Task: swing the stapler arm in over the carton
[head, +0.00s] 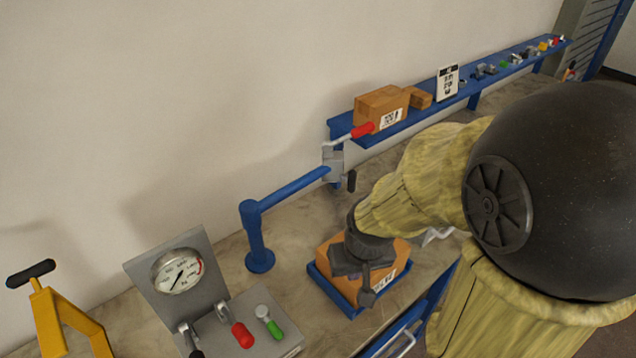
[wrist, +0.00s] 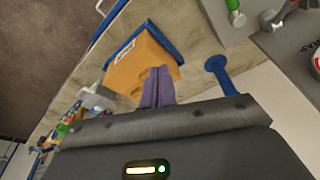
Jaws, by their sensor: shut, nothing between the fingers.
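The blue stapler arm (head: 292,188) reaches right and back from its blue post (head: 258,240) on the bench. The grey stapler head (head: 332,163) at its end has a red-tipped lever (head: 362,130) and a black grip (head: 351,181). The head is behind the carton, not over it. The carton (head: 343,286) sits in a blue tray (head: 324,289). My gripper (head: 367,292) is shut and empty in front of the carton, partly hiding it. The wrist view shows its closed fingers (wrist: 158,84) against the carton (wrist: 138,68), with the post (wrist: 217,72) beside them; contact cannot be told.
A gauge panel (head: 180,272) with red and green levers stands at the front left, beside a yellow stand (head: 62,318). A blue shelf (head: 410,120) along the wall holds another carton (head: 379,104) and small parts. Bare bench lies around the post.

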